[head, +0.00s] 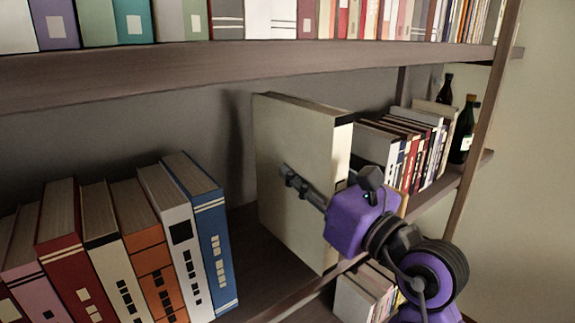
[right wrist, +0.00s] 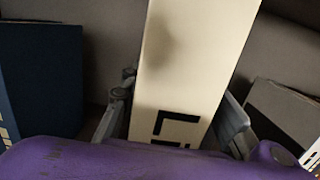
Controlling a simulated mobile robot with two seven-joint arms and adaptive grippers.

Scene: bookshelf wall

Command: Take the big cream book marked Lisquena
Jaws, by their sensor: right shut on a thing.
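The big cream book (head: 295,150) stands upright on the middle shelf in the head view, with its broad side towards me. My right gripper (head: 290,178) is shut on it, one finger lying across the near cover. In the right wrist view the book's cream spine (right wrist: 190,70) rises between the two fingers of the right gripper (right wrist: 175,125), with black marks low on it. The name on the spine cannot be read. The far finger is hidden behind the book in the head view. My left gripper is not in view.
A row of books ends with a blue one (head: 205,230) to the left, with a bare gap of shelf (head: 265,262) beside it. More books (head: 405,150) and dark bottles (head: 464,130) stand to the right. The upper shelf board (head: 200,72) runs above.

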